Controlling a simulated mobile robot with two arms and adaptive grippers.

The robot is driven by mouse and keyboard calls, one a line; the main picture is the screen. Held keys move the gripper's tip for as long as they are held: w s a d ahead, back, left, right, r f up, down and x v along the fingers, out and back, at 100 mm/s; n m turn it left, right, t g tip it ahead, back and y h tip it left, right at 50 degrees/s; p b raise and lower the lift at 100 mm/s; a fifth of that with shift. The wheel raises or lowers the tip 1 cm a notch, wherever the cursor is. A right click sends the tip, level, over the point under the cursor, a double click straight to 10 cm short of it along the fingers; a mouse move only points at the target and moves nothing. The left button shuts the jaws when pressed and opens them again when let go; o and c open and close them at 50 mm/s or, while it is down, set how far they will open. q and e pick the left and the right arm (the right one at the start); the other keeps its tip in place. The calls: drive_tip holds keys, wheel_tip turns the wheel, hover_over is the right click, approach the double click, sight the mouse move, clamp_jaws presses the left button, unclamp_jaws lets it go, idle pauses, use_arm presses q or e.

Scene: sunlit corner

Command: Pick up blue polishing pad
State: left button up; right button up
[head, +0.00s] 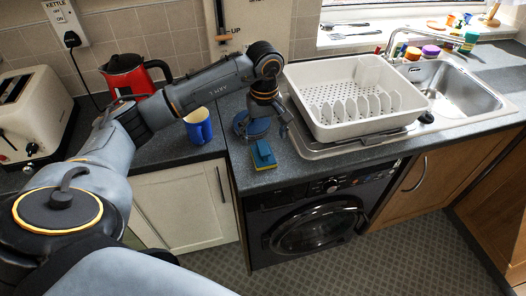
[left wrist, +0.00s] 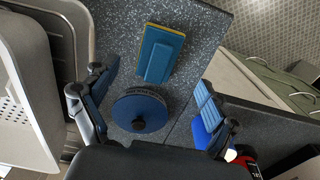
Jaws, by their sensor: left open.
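A round blue pad with a small knob, the likely polishing pad (head: 242,129), lies flat on the dark speckled worktop, left of the dish rack; it also shows in the left wrist view (left wrist: 128,108). A rectangular blue pad with a yellow underside (head: 263,154) lies nearer the worktop's front edge; it shows at the top of the left wrist view (left wrist: 158,58). My left gripper (head: 264,118) points down over the round pad, which it partly hides in the head view. In the left wrist view its fingers (left wrist: 152,103) are spread wide, nothing held between them. My right gripper is not in view.
The white dish rack (head: 350,92) stands on the drainer close to the right of my left gripper. A blue mug (head: 199,128) stands close on the left. A red kettle (head: 128,75) and toaster (head: 27,115) are further left. The sink (head: 455,92) is far right.

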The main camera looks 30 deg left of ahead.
sight(264, 148)
use_arm(q)
drive_tip(key=shift+f, duration=0.75)
wheel_tip(264, 148, down, 5)
drive_tip(key=p, duration=0.3)
drive_tip(key=shift+a+r, duration=0.1)
drive_tip(key=shift+w+f, duration=0.1)
drive_tip(key=shift+f, duration=0.2)
drive_tip(key=c, duration=1.3)
drive_tip(key=shift+r, duration=0.1)
drive_tip(key=shift+c, duration=0.2)
drive_tip(key=shift+r+b, duration=0.45)
drive_tip(key=shift+b, duration=0.2)
drive_tip(key=s+d+r+b, duration=0.5)
drive_tip(key=s+d+r, duration=0.4)
drive_tip(key=r, duration=0.3)
drive_tip(key=shift+d, duration=0.85)
